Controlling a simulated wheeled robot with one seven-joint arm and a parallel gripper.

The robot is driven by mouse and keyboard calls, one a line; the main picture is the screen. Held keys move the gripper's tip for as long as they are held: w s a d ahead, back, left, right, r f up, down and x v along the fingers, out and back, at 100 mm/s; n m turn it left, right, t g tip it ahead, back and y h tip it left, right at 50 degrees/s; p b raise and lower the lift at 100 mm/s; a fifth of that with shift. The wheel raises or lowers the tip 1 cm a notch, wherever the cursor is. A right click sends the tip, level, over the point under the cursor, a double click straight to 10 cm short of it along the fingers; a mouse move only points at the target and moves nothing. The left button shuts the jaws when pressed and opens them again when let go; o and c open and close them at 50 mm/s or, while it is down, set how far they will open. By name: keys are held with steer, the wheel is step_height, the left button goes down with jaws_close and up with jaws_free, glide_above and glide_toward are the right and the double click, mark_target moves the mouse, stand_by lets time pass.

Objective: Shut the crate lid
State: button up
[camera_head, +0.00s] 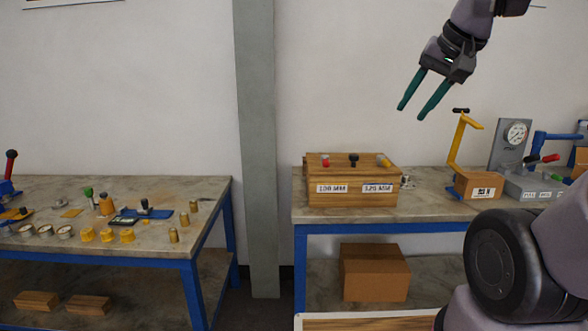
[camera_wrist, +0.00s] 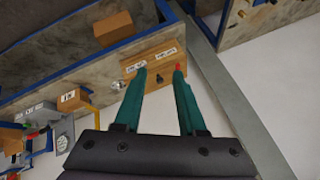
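A wooden crate (camera_head: 352,189) with labels reading about 100 MM and 125 MM stands on the right workbench (camera_head: 435,207). Its top looks flat and carries a red, a black and a yellow knob. I cannot tell how far its lid stands open, and no raised lid shows. My gripper (camera_head: 412,112) is open and empty, high above and to the right of the crate, apart from it. In the wrist view my gripper's teal fingers (camera_wrist: 160,69) are spread, with the crate (camera_wrist: 151,60) beyond the tips, seen upside down.
A yellow clamp (camera_head: 459,145) and a gauge stand (camera_head: 510,143) are right of the crate. A cardboard box (camera_head: 374,272) sits on the shelf below. A grey pillar (camera_head: 257,150) stands between the right bench and the left bench (camera_head: 150,238), which holds several small parts.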

steer(key=shift+n, duration=0.3)
steer(key=s, duration=0.2)
steer(key=s+d, duration=0.1)
steer(key=s, duration=0.1)
steer(key=shift+d+f, duration=0.1)
steer(key=shift+f, duration=0.15)
